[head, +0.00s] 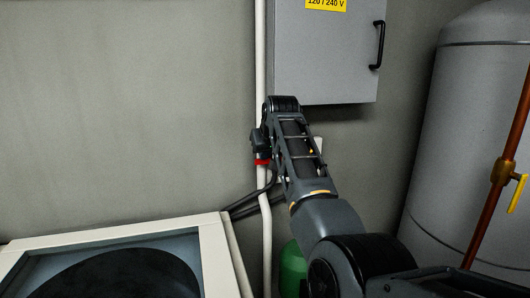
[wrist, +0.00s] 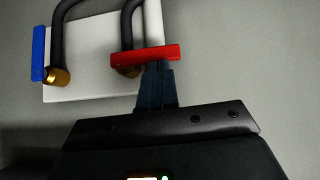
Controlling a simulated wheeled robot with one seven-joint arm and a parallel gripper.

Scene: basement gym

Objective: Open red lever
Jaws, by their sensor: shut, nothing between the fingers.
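The red lever (wrist: 145,53) is a flat red bar on a brass valve, in front of a white plate (wrist: 85,80) on the wall. In the head view the red lever (head: 262,162) shows as a small red patch left of my arm. My gripper (wrist: 158,66) is shut and empty, its fingertips right at the lever's edge near its right part; I cannot tell whether they touch. In the head view my gripper (head: 261,151) is just above the red patch. A blue lever (wrist: 38,53) stands at the plate's left edge in the wrist view. My arm hides most of the plate in the head view.
Black hoses (head: 245,207) run down from the valves to a white-framed machine (head: 213,240). A white pipe (head: 260,60) runs up the wall. A grey electrical box (head: 325,60) hangs above. A grey tank (head: 470,130) and copper pipe (head: 494,200) stand right.

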